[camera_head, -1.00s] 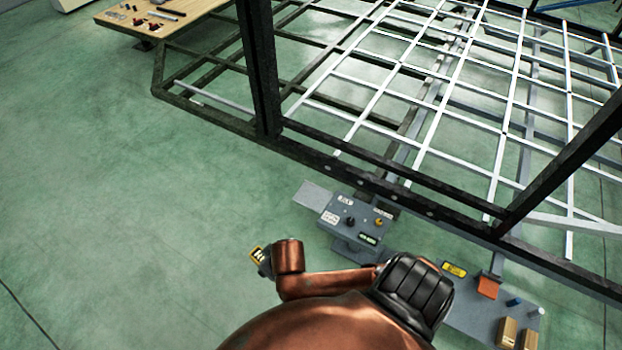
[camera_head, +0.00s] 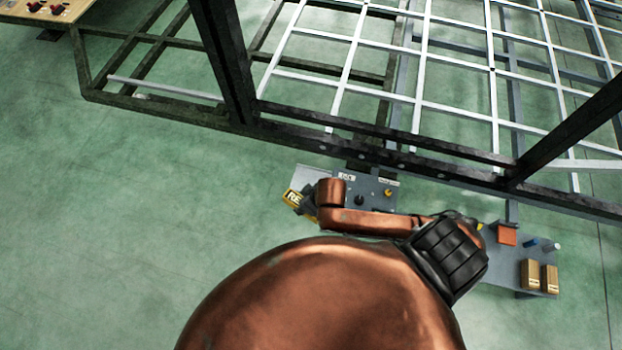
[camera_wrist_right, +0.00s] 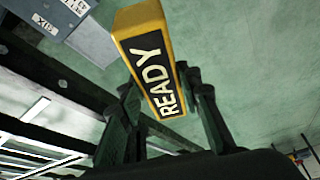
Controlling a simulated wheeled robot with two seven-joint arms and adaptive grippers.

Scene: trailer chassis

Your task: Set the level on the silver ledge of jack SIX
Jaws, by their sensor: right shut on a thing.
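The level, a yellow block with a black READY panel (camera_wrist_right: 160,75), is held between the fingers of my right gripper (camera_wrist_right: 165,108). In the head view the level (camera_head: 293,197) shows at the end of my copper arm, partly covered by my right gripper (camera_head: 305,203). Jack SIX (camera_head: 368,195) is a grey box with knobs under the black frame. Its flat silver ledge (camera_head: 313,174) sticks out on its left; the level appears just in front of it. In the wrist view the ledge (camera_wrist_right: 92,42) is left of the level, apart in the picture. My left gripper is not seen.
The black trailer frame (camera_head: 400,165) runs just behind the jack, with a dark upright (camera_head: 222,60) at left. A grey shelf (camera_head: 500,262) at right carries an orange block (camera_head: 507,235) and two cardboard boxes (camera_head: 530,274). The green floor at left is clear.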

